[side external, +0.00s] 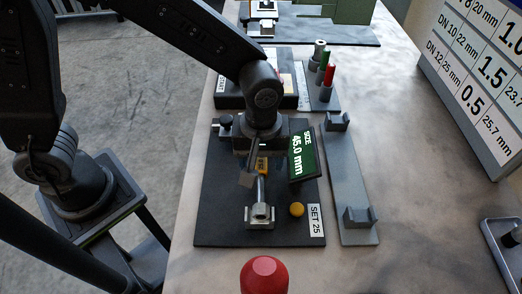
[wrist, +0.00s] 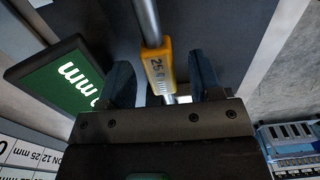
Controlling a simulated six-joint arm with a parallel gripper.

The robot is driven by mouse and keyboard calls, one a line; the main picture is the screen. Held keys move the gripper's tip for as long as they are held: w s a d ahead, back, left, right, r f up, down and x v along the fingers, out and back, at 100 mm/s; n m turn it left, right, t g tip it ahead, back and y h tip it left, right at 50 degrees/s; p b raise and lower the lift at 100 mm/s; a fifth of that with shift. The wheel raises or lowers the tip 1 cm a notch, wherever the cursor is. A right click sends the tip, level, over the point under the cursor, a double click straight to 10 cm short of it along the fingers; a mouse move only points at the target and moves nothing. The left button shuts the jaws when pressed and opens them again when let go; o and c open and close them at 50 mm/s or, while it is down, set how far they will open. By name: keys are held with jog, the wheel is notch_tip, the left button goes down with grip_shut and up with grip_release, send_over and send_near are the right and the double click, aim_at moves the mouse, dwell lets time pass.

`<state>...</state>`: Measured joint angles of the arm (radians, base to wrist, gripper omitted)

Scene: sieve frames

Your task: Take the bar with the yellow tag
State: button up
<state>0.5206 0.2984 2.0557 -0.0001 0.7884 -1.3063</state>
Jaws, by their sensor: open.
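The bar (side external: 261,188) is a thin metal rod with a yellow tag (side external: 262,164), held over a dark base plate with a metal support (side external: 259,215) at its near end. In the wrist view the tag (wrist: 158,72) reads "25" and "mm", and the bar (wrist: 148,20) runs above and below it. My gripper (side external: 256,168) is at the tag, partly covering it in the side view. In the wrist view its fingers (wrist: 163,78) stand open, one on each side of the tag, with gaps. The bar's far end is hidden by my gripper.
A green display (side external: 302,155) reading "SIZE 45.0 mm" stands close right of my gripper. A yellow button (side external: 297,209) sits on the dark plate (side external: 220,225). A grey rack (side external: 347,180) with two cradles lies to the right, empty. A red dome (side external: 264,276) is in front.

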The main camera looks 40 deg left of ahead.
jog(key=shift+f, duration=0.3)
jog(key=shift+c, duration=0.3)
grip_shut()
